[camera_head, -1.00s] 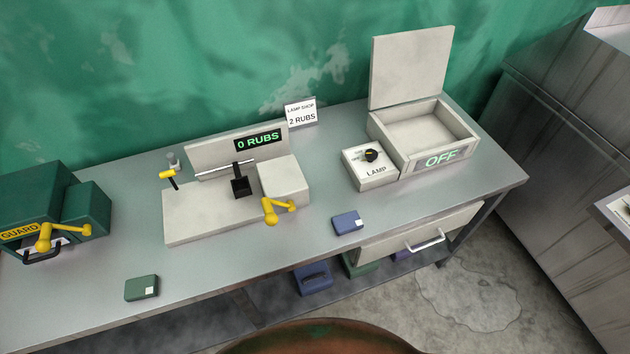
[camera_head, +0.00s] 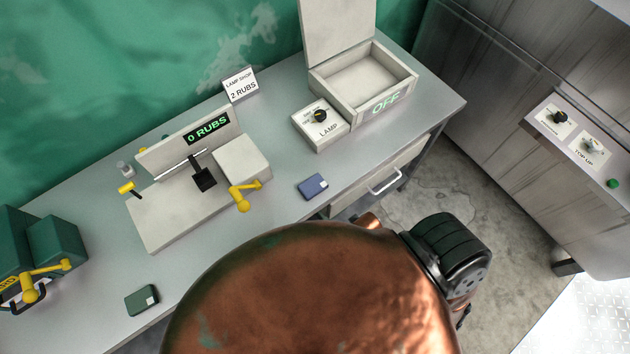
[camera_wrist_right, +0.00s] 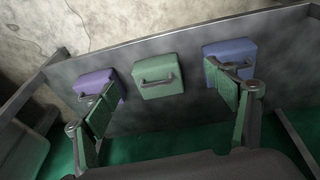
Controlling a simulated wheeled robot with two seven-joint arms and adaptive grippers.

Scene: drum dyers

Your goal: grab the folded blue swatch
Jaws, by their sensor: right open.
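The folded blue swatch (camera_head: 313,187) lies flat near the front edge of the table, with a small white label on one corner. It stands apart from everything around it and no gripper touches it. A folded green swatch (camera_head: 142,299) lies farther left on the same table. My right gripper (camera_wrist_right: 163,92) shows in the right wrist view with its two fingers spread wide and nothing held. It faces the lower shelf, and the blue swatch does not show there. My left gripper is not in view.
A rubbing rig with a yellow crank (camera_head: 244,196) stands left of the swatch. The lamp switch box (camera_head: 320,128) and open lidded box (camera_head: 361,85) stand behind it. A drawer handle (camera_head: 384,182) juts below the edge. Purple, green and blue handled cases (camera_wrist_right: 158,77) sit on the lower shelf.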

